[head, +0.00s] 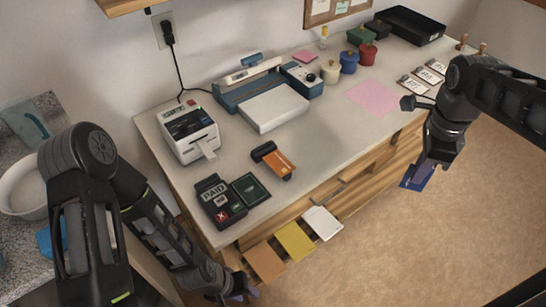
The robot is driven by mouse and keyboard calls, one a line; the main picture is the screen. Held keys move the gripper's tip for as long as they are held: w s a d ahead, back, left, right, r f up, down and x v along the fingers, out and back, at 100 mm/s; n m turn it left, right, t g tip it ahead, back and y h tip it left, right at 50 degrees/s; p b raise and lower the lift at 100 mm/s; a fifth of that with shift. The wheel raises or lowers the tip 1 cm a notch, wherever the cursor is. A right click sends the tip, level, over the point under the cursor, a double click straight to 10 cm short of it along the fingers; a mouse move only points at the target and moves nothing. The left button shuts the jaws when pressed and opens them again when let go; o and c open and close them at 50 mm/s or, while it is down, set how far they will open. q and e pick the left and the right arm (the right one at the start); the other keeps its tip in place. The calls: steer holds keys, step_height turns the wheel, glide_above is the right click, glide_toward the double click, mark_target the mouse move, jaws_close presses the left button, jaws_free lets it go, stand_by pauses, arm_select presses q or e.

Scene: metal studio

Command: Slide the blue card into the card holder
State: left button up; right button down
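A dark blue card (410,184) hangs at the tip of my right gripper (422,172). It is tilted, off the table's front edge at the right, above the floor. The gripper's lavender fingertips appear closed on it. A row of orange (265,262), yellow (295,241) and white (323,222) cards juts out below the table's front edge; I cannot tell whether what carries them is the card holder. My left gripper (241,291) is low near the table's front left corner, away from the blue card. Its opening is too small to judge.
The table (325,143) carries a printer (189,132), a scale (273,107), a payment terminal (218,203), a black and orange device (273,160), a pink sheet (372,97) and several small pots. Open drawers (340,186) jut from its front. A bowl (22,190) stands at left.

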stand_by(0.5)
steer(key=w+a+f+n, duration=0.8)
steer(key=w+a+n, duration=0.2)
steer(key=n, duration=1.1)
steer(key=shift+w+a+f+n, duration=0.2)
steer(key=shift+a+n, duration=0.2)
steer(key=shift+a, duration=0.8)
steer(key=shift+r, duration=0.1)
